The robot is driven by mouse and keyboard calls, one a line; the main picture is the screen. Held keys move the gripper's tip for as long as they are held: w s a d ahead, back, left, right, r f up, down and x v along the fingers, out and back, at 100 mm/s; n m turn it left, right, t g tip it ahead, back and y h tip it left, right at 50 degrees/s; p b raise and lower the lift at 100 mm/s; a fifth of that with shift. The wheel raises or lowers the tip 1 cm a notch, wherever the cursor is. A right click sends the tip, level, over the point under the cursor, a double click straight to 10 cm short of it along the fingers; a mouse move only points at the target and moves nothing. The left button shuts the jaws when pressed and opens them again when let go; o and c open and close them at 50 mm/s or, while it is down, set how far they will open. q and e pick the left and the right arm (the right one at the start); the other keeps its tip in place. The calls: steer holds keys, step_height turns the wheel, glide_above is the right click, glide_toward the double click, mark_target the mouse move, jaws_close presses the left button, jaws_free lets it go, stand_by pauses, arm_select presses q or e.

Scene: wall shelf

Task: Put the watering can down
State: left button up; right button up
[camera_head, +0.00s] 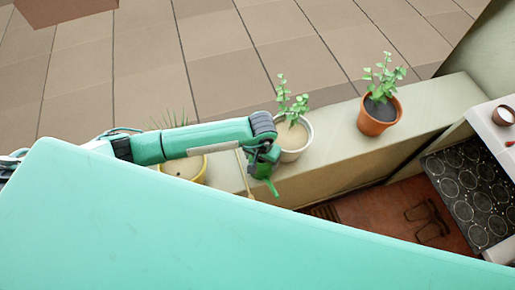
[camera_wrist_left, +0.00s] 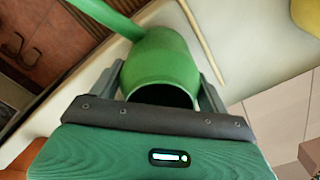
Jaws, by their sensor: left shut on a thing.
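The green watering can (camera_wrist_left: 160,65) is between the two fingers of my left gripper (camera_wrist_left: 160,88) in the left wrist view, with its spout toward the upper left and its dark opening facing the camera. In the head view my left gripper (camera_head: 263,158) hangs over the front part of the pale ledge (camera_head: 335,165), just in front of the white pot. Only a small part of the can (camera_head: 265,172) shows below the gripper there. I cannot tell whether the can touches the ledge. My right gripper is not in view.
On the ledge stand a yellow pot (camera_head: 187,172), partly behind my arm, a white pot (camera_head: 292,144) and a terracotta pot (camera_head: 377,119), all with plants. A thin stick (camera_head: 244,172) lies by the gripper. Slippers (camera_head: 428,219) and a black tray (camera_head: 470,190) are lower right.

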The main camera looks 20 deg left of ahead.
arm_select(q)
steer(key=w+a, duration=0.1)
steer(key=w+a+p, duration=0.1)
steer(key=w, duration=0.1)
steer(key=shift+w+a, duration=0.1)
steer(key=shift+f, duration=0.25)
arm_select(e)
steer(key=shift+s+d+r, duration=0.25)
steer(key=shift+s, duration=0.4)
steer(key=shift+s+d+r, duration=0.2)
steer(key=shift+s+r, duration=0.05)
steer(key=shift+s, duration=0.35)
arm_select(q)
steer(key=shift+f, duration=0.1)
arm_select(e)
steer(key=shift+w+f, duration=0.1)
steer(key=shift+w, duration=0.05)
arm_select(q)
steer(key=shift+f, duration=0.15)
steer(key=o, duration=0.9)
steer(key=shift+o, duration=0.8)
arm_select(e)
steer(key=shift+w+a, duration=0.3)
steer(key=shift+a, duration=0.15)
